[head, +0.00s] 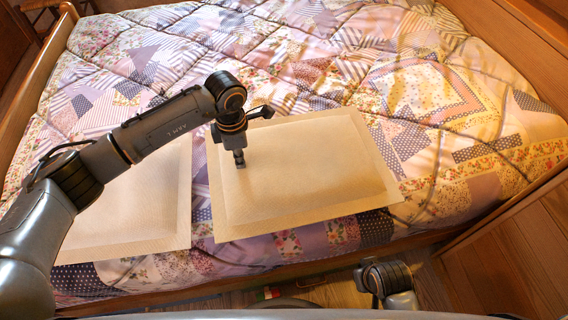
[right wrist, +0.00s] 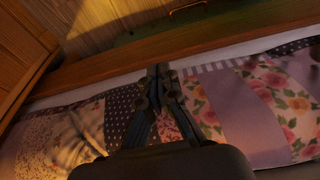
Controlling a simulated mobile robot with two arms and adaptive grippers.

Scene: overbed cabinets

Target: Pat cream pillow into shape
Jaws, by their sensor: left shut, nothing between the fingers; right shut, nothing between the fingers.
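Two flat cream pillows lie on the quilted bed. One cream pillow (head: 305,175) is in the middle of the head view; the other cream pillow (head: 140,205) is at its left, partly hidden behind my left arm. My left gripper (head: 240,163) is shut and empty, pointing down over the upper left part of the middle pillow. I cannot tell whether its tips touch the cloth. My right gripper (right wrist: 158,70) is shut and empty in the right wrist view, over the bed's edge, with no pillow in that view.
The patchwork quilt (head: 440,85) covers the bed. A wooden bed rail (head: 225,284) runs along the near side, and a wooden board (head: 530,45) stands at the far right. The quilt beyond the pillows is clear.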

